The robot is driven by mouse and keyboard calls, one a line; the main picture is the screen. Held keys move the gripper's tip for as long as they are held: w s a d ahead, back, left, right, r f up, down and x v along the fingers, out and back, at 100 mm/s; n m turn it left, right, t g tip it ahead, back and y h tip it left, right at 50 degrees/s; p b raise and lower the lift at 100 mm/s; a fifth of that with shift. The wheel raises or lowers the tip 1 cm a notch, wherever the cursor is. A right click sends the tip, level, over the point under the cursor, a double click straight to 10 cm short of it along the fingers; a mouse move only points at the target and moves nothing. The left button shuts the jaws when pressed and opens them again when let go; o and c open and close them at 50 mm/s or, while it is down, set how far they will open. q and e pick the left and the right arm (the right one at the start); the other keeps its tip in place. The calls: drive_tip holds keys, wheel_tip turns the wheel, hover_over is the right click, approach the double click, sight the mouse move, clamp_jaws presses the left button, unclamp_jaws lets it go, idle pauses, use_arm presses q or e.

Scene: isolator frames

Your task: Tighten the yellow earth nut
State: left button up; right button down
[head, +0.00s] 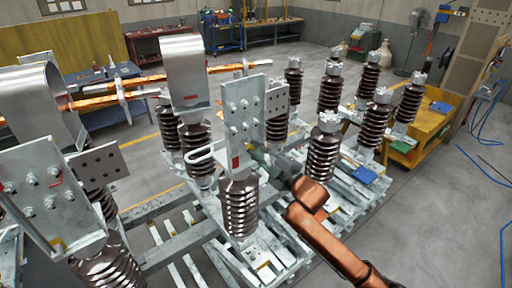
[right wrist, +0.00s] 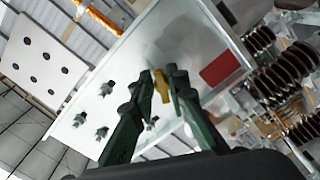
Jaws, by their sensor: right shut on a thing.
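The yellow earth nut (right wrist: 161,86) shows in the right wrist view, on the face of a pale metal plate (right wrist: 195,30). My right gripper (right wrist: 163,80) has its dark green fingers shut on the nut, one finger on each side. In the head view my right gripper (head: 258,156) reaches from the lower right to the lower part of the same upright plate (head: 246,92), above a brown ribbed insulator (head: 240,208). My left gripper is not in view.
A red patch (right wrist: 220,68) and several grey bolts (right wrist: 107,88) are on the plate near the nut. Several ribbed insulators (head: 323,148) stand to the right on the metal frame. Another bolted plate (head: 48,190) is at the left. Open grey floor (head: 440,200) lies at the right.

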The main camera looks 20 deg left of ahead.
drive_tip(key=shift+s+a+f+m+p, duration=0.15)
drive_tip(key=shift+m+p, duration=0.6)
drive_tip(key=shift+m, duration=0.95)
drive_tip(key=shift+s+f+m+p, duration=0.1)
drive_tip(key=shift+m+p, duration=0.65)
drive_tip(key=shift+m, duration=0.95)
drive_tip(key=shift+s+a+f+m+p, duration=0.15)
drive_tip(key=shift+m+p, duration=0.6)
drive_tip(key=shift+m, duration=0.95)
drive_tip(key=shift+w+f, duration=0.1)
drive_tip(key=c, duration=1.9)
unclamp_jaws()
drive_tip(key=v, duration=1.2)
